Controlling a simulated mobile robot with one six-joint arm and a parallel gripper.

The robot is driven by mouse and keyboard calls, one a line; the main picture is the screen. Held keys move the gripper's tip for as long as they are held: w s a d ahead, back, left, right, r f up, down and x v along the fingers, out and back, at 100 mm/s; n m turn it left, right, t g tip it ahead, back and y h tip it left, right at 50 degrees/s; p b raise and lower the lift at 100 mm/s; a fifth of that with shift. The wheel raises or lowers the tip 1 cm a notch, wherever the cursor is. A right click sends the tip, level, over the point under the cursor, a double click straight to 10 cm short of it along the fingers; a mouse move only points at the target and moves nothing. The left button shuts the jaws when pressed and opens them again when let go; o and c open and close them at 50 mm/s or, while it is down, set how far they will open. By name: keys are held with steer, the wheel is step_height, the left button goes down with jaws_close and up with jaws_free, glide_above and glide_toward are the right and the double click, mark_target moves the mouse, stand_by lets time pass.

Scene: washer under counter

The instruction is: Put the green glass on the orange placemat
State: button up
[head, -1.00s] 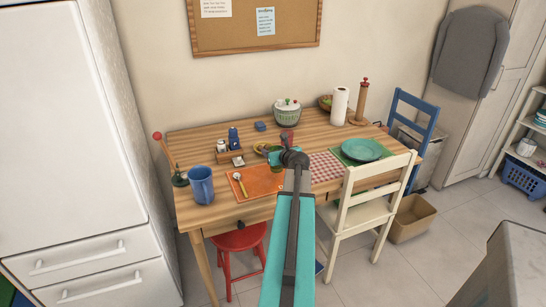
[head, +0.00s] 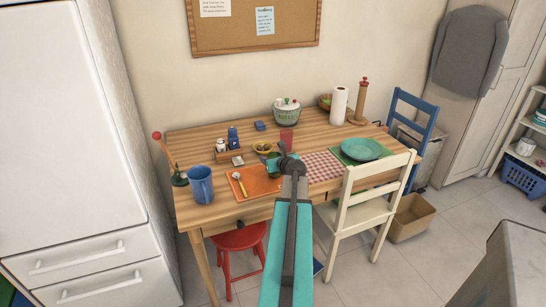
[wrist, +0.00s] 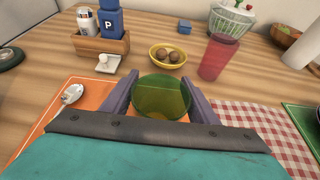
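The green glass (wrist: 160,95) is between the two purple fingers of my gripper (wrist: 161,82) in the wrist view, and both fingers appear to press its sides. In the head view the glass (head: 273,168) is small and partly hidden by my gripper (head: 277,165). The orange placemat (wrist: 88,92) lies under and to the left of the glass, with a strip of orange showing beside it. In the head view the placemat (head: 258,187) has its right part behind my arm. I cannot tell whether the glass touches the mat.
A spoon (wrist: 70,95) lies on the placemat's left part. A yellow bowl (wrist: 171,56) and a red cup (wrist: 218,57) stand behind the glass. A checkered mat (wrist: 262,130) lies to the right. A blue mug (head: 200,185) stands left of the placemat.

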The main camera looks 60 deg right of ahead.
steer(key=shift+o, duration=1.3)
steer(key=shift+r, duration=0.1)
steer(key=shift+r, duration=0.1)
steer(key=v, duration=1.2)
steer(key=shift+b, duration=0.35)
steer(key=shift+w+r, duration=0.1)
